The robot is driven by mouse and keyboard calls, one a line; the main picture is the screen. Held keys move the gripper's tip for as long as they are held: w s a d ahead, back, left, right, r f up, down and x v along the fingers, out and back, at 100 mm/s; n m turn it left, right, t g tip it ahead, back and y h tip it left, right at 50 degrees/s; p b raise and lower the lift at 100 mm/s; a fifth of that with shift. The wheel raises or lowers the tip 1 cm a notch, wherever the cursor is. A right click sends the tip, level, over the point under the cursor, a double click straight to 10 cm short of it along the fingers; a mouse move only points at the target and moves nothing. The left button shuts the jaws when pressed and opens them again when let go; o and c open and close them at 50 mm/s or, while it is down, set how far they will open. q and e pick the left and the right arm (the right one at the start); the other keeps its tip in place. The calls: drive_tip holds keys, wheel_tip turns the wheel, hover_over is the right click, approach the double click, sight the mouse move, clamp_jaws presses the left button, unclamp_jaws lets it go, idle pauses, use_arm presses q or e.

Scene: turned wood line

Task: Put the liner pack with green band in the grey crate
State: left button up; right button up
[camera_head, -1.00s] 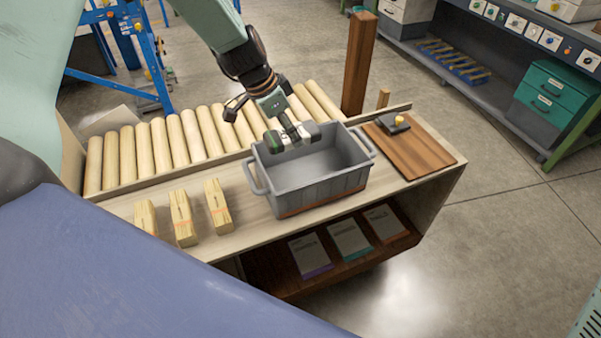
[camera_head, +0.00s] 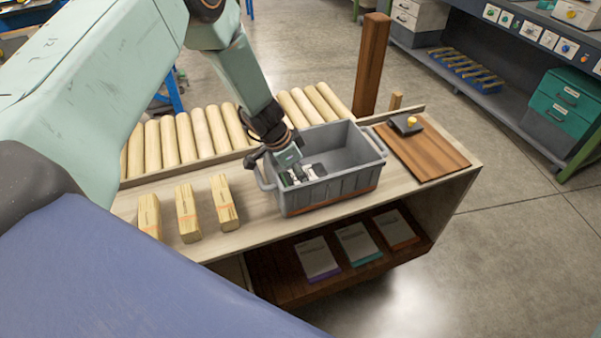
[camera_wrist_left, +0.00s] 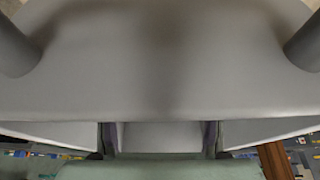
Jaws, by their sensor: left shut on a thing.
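The liner pack with the green band (camera_head: 357,238) lies flat on the lower shelf. It is grey with a teal-green strip at its front edge, between two similar packs. The grey crate (camera_head: 338,190) stands on the table top above the shelf, open and with no contents visible. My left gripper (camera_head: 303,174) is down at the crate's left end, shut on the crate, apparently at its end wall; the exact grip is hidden. In the left wrist view the crate's grey surface (camera_wrist_left: 160,75) fills most of the picture. My right gripper is not in view.
A purple-banded pack (camera_head: 316,259) and a rust-banded pack (camera_head: 394,230) flank the green-banded one. Wooden bundles (camera_head: 187,213) stand left of the crate, and turned poles (camera_head: 185,138) lie behind. A brown board (camera_head: 430,155) lies to the right. A wooden post (camera_head: 371,65) rises behind.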

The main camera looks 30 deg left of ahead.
use_arm(q)
drive_tip(key=shift+a, duration=0.15)
drive_tip(key=shift+f, duration=0.15)
drive_tip(key=o, duration=1.3)
drive_tip(key=shift+w, duration=0.1)
drive_tip(key=shift+r, duration=0.2)
drive_tip(key=p+v, duration=0.4)
drive_tip(key=v, duration=0.8)
